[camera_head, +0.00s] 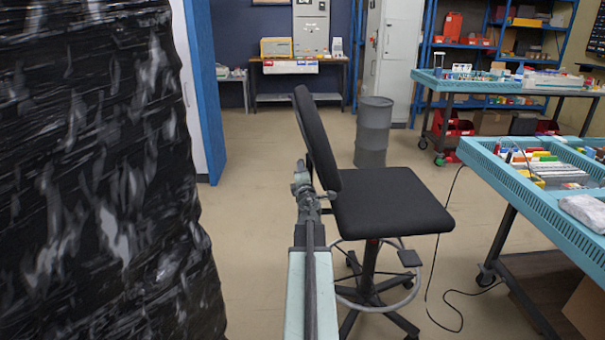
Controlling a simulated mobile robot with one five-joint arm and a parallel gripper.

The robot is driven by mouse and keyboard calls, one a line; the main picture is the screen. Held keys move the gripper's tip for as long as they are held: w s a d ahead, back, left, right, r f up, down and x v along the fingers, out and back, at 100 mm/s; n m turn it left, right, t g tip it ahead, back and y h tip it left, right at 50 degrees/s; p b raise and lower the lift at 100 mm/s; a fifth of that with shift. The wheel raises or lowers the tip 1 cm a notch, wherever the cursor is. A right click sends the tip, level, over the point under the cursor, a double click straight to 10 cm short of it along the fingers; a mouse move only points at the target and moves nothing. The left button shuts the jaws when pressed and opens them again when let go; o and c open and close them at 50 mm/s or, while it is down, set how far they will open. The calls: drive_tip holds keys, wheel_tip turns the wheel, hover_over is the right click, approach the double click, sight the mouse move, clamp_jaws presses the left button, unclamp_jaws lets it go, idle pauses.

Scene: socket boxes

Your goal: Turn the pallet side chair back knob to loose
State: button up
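The black chair (390,203) stands in the middle, its seat to the right and its upright back (318,140) on the left, toward the wrapped pallet (90,170). My gripper (301,179) is at the end of my arm, beside the lower rear of the chair back. It looks very close to the back; I cannot tell whether it touches. The chair back knob cannot be made out and is probably hidden by my gripper. The fingers are too small and dark to show whether they are open or on anything.
A teal workbench (535,205) with bins stands at the right, a cable (432,300) on the floor beside it. A grey barrel (373,132) stands behind the chair. The chair's foot ring (385,306) and base are low right of my arm. Floor between pallet and chair is clear.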

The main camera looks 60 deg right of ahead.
drive_tip(key=shift+w+a, duration=0.1)
idle(0.3)
drive_tip(key=o, duration=1.4)
drive_tip(key=shift+c, duration=0.2)
